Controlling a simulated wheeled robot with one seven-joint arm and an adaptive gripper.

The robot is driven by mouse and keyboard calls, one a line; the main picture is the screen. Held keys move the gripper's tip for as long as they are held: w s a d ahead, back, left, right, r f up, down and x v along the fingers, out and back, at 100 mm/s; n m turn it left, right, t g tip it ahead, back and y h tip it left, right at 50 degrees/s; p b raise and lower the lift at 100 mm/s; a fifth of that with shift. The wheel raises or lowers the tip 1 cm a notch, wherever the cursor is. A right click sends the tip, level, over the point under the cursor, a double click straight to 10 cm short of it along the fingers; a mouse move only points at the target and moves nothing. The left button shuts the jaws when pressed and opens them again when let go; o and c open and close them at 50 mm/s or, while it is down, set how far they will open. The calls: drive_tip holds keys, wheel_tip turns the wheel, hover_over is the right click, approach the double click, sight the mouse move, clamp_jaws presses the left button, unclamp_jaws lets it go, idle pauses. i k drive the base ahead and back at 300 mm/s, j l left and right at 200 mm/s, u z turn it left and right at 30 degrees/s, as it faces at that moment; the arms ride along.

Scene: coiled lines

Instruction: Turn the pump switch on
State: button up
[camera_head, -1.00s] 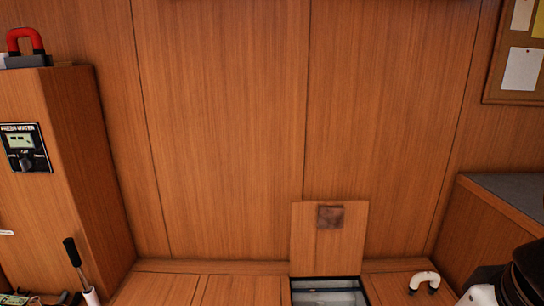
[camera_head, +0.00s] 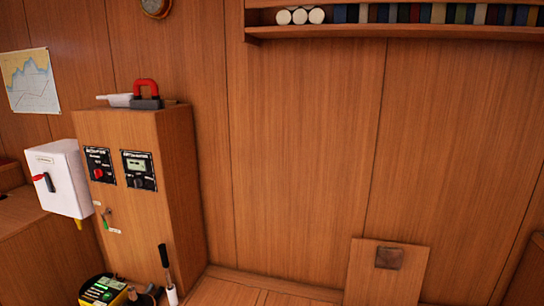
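A wooden cabinet (camera_head: 184,190) stands left of centre with two black panels on its front. The left panel (camera_head: 99,165) has a red knob (camera_head: 99,173). The right panel (camera_head: 139,169) has a small lit greenish display and a dark knob (camera_head: 139,183). The lettering on both is too small to read now, so I cannot tell which one is the pump switch or how the knobs are set. Below them a small lever with a green tip (camera_head: 106,220) sits on the cabinet front. My gripper is not in view.
A white box with a red and black handle (camera_head: 60,178) is left of the cabinet. A red-handled magnet-like object (camera_head: 147,94) lies on top. A black-handled rod (camera_head: 167,271) and a yellow-black device (camera_head: 103,291) are below. A raised wooden hatch lid (camera_head: 386,272) stands at lower right.

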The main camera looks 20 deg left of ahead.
sight(99, 172)
drive_tip(key=u, duration=1.6)
drive_tip(key=i+j, duration=0.35)
drive_tip(key=j, duration=0.15)
drive_tip(key=i+j+z, duration=0.15)
drive_tip(key=i+j, duration=0.2)
drive_tip(key=j, duration=0.2)
drive_tip(key=i+j, duration=0.35)
drive_tip(key=j, duration=0.2)
drive_tip(key=i+j+z, duration=0.15)
drive_tip(key=i+j, duration=0.2)
drive_tip(key=j, duration=0.2)
drive_tip(key=i+j, duration=0.3)
drive_tip(key=j, duration=0.3)
drive_tip(key=i+j+z, duration=0.1)
drive_tip(key=i+j, duration=0.2)
drive_tip(key=j, duration=0.3)
drive_tip(key=i+j+z, duration=0.1)
drive_tip(key=i+j, duration=0.15)
drive_tip(key=j, duration=0.35)
drive_tip(key=i+j, duration=0.25)
drive_tip(key=j, duration=0.4)
drive_tip(key=i+l+z, duration=0.05)
